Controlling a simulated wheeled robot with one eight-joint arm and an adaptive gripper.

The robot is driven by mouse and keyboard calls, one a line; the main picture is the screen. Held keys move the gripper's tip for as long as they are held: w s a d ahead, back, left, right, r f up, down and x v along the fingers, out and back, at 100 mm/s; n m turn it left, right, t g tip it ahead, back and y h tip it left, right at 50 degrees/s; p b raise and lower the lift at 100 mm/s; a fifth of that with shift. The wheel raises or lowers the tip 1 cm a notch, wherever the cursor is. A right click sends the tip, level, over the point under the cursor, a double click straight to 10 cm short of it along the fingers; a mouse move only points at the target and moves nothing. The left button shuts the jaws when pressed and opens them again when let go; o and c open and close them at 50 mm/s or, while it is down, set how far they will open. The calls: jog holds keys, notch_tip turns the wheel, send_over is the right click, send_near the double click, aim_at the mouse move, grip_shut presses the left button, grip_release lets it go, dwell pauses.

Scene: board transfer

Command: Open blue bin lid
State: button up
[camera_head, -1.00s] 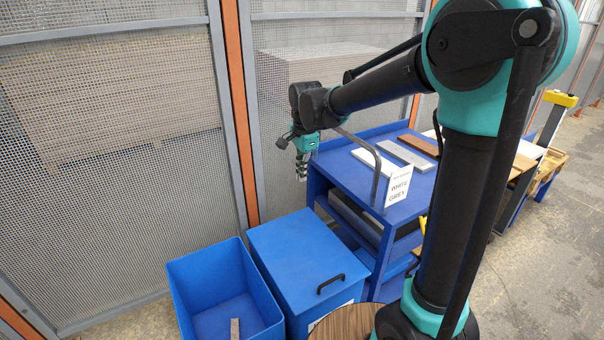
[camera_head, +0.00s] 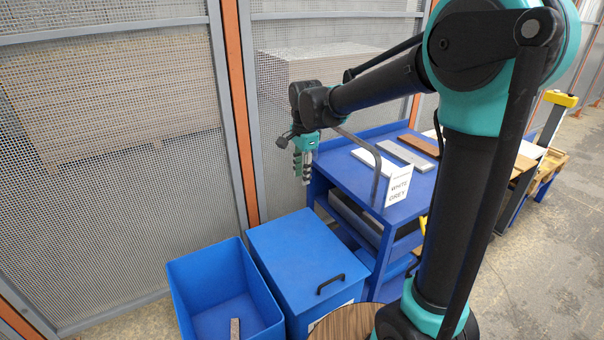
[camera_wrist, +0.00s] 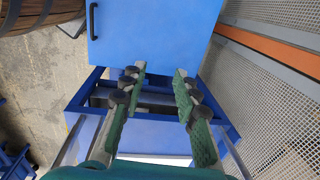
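The blue bin with its lid shut (camera_head: 300,252) stands left of the blue cart in the head view. A black handle (camera_head: 330,284) sits near the lid's front edge. In the wrist view the lid (camera_wrist: 155,30) fills the top middle, with its handle (camera_wrist: 93,21) at the upper left. My gripper (camera_head: 305,180) hangs above and behind the lid, beside the cart, pointing down. In the wrist view its two fingers (camera_wrist: 160,72) are spread apart with nothing between them. It touches neither lid nor handle.
An open blue bin (camera_head: 205,285) with a small board piece (camera_head: 235,328) stands left of the lidded bin. The blue cart (camera_head: 345,177) holds several boards and a "WHITE GREY" sign (camera_head: 398,186). A mesh fence (camera_head: 110,120) runs behind. A round wooden top (camera_head: 345,322) is in front.

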notch_tip(320, 180, up, 12)
jog(key=shift+s+d, duration=0.25)
jog(key=shift+s, duration=0.15)
jog(key=shift+f, duration=0.15)
jog(key=shift+c, duration=0.2)
